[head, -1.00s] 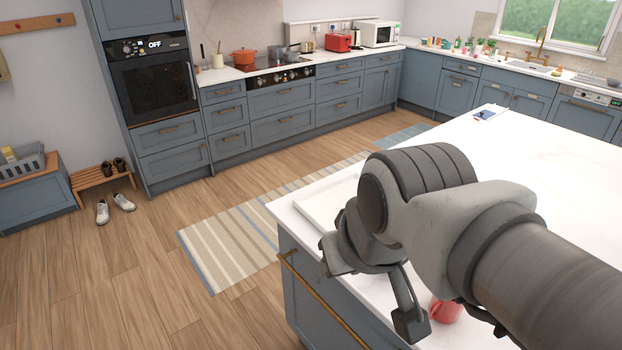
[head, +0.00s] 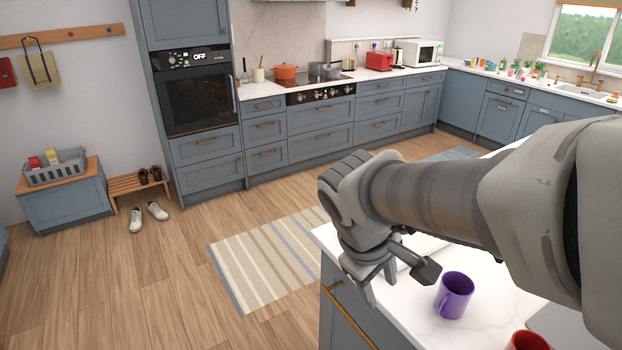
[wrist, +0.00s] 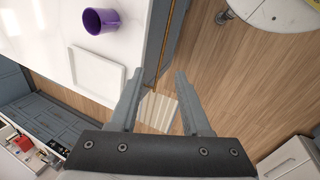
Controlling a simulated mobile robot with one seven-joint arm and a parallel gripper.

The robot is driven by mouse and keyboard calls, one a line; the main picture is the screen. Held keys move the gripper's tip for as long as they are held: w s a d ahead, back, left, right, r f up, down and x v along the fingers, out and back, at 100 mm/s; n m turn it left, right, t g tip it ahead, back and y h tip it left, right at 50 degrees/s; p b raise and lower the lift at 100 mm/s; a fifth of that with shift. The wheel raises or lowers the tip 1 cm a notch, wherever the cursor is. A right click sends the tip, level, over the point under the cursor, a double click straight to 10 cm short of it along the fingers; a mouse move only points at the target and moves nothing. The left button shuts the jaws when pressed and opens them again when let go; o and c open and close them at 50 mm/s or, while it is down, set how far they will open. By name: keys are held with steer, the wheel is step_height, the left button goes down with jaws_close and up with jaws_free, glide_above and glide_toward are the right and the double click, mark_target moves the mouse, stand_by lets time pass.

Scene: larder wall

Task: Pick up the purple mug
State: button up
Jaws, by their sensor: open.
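The purple mug (head: 454,295) stands upright on the white island counter, near its front edge, with its handle toward the lower left in the head view. In the wrist view the purple mug (wrist: 101,21) is at the upper left, beside a square white board or tray. My gripper (head: 392,282) is to the left of the mug in the head view, over the counter's edge, apart from the mug. In the wrist view my gripper (wrist: 154,76) has its two fingers spread with nothing between them; the counter edge and floor lie beyond.
A red mug (head: 528,340) stands on the counter at the bottom right, partly cut off. The flat white board (wrist: 98,75) lies near the counter's edge. A striped rug (head: 268,255) lies on the floor.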

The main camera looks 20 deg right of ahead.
steer(key=w+d+f+n+g+h+b, duration=0.2)
steer(key=w+d+f+n+h, duration=0.4)
steer(key=d+f+n, duration=0.15)
steer(key=n+t+h+b, duration=0.1)
steer(key=n+h+b, duration=0.1)
steer(key=n+h, duration=0.35)
glide_toward(448, 273)
steer(key=shift+n+y, duration=0.7)
steer(key=shift+y, duration=0.05)
steer(key=x, duration=0.5)
steer(key=r+x, duration=0.1)
steer(key=x, duration=0.1)
steer(key=shift+d, duration=0.65)
jaws_close()
